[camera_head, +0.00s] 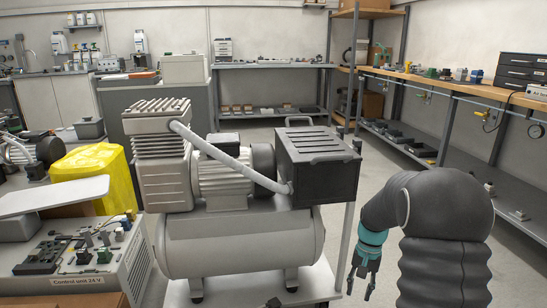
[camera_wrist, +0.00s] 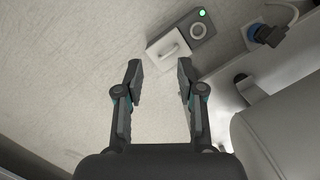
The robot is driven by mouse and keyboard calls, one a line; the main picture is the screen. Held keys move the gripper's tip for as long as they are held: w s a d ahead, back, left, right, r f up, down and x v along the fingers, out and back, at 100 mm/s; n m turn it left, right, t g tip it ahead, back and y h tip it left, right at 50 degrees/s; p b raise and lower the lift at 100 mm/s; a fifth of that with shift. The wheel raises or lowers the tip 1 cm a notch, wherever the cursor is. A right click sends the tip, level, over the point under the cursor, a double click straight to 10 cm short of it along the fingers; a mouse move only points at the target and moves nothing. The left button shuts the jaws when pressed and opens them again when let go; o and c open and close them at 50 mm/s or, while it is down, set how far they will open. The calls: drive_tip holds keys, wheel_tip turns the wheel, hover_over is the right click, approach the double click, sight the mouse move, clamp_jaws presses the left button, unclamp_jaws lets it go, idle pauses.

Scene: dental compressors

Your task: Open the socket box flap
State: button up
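The wrist view shows a small dark grey box (camera_wrist: 202,27) with a green light and a round dial or socket face. A light flap or cover with a bar handle (camera_wrist: 172,49) adjoins it on the left and appears closed, though I cannot be sure. I take this to be the socket box. I cannot make it out in the head view. My gripper (camera_wrist: 159,68) is open and empty, its fingers just below the flap in the picture and apparently short of it. In the head view my gripper (camera_head: 360,289) hangs pointing down, right of the compressor.
A blue plug (camera_wrist: 266,34) with a cable sits right of the box. A pale rounded body (camera_wrist: 280,130) and a grey ledge close off the lower right. In the head view, the compressor (camera_head: 240,240) stands left of my arm. A workbench (camera_head: 455,87) runs along the right.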

drive_tip(key=s+a+r+n+t+p, duration=0.1)
drive_tip(key=s+a+r+n+t, duration=0.1)
drive_tip(key=s+r, duration=0.9)
drive_tip(key=s+a+r+n+t+h+p, duration=0.1)
drive_tip(key=s+a+r+t, duration=0.4)
drive_tip(key=s+r, duration=0.6)
drive_tip(key=s+a+n+p, duration=0.1)
drive_tip(key=s, duration=0.3)
drive_tip(key=shift+s+r+n, duration=0.15)
drive_tip(key=shift+r+n, duration=0.2)
drive_tip(key=shift+n, duration=0.05)
drive_tip(key=shift+s+r+t, duration=0.1)
drive_tip(key=shift+r+t, duration=0.15)
drive_tip(key=shift+t, duration=0.05)
drive_tip(key=c, duration=0.3)
drive_tip(key=shift+a+r, duration=0.1)
drive_tip(key=c, duration=0.4)
clamp_jaws()
